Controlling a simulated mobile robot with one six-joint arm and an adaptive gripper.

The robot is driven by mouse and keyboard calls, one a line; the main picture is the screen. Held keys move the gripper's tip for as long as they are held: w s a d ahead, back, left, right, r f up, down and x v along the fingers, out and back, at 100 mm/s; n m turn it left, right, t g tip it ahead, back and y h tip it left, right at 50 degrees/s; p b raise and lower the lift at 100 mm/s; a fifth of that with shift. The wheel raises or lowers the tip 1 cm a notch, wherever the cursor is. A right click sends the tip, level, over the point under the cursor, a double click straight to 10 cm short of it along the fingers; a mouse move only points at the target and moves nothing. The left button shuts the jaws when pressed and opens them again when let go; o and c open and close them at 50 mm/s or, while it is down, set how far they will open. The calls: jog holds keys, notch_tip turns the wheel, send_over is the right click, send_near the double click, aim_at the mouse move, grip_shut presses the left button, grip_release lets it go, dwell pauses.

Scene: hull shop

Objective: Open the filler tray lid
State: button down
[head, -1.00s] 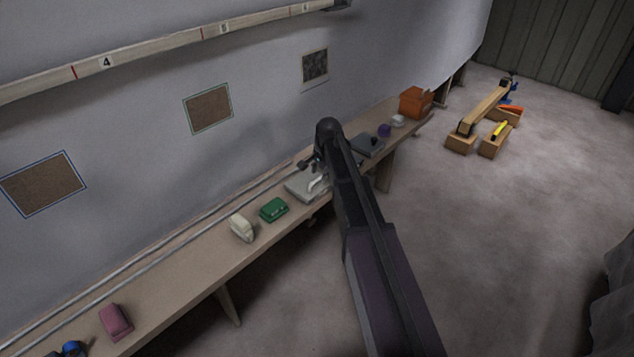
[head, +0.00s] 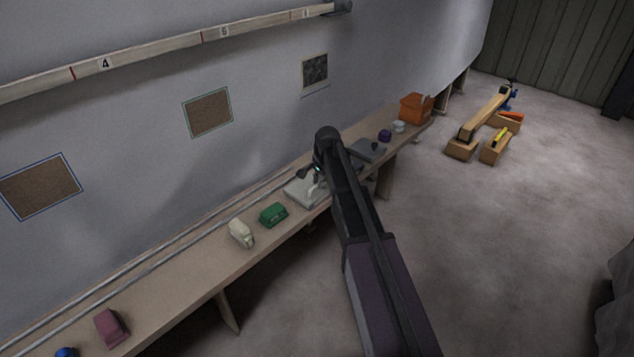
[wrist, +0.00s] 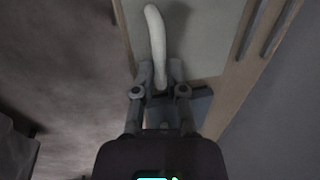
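The filler tray appears to be the pale grey, flat box (head: 298,194) on the bench in the head view. A curved white handle (wrist: 155,35) stands out over its pale lid (wrist: 192,38) in the wrist view. My gripper (wrist: 161,76) is at the near end of the handle, with a finger close on each side and no clear gap. It looks shut on the handle. In the head view my gripper (head: 317,172) is over the tray, and my arm hides part of it. The lid looks flat, though its edges are partly hidden.
On the long bench (head: 185,278) a green case (head: 273,214) and a cream object (head: 241,232) lie left of the tray. A dark grey tray with a black knob (head: 374,147) and an orange box (head: 416,108) are to the right. The wall runs behind.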

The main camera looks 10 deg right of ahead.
jog(key=w+a, duration=0.2)
jog(key=w, duration=0.1)
jog(key=w+a, duration=0.2)
jog(key=w, duration=0.1)
jog(key=w+a, duration=0.3)
jog(key=shift+w, duration=0.35)
jog(key=c, duration=0.7)
grip_release()
jog(key=shift+s, duration=0.15)
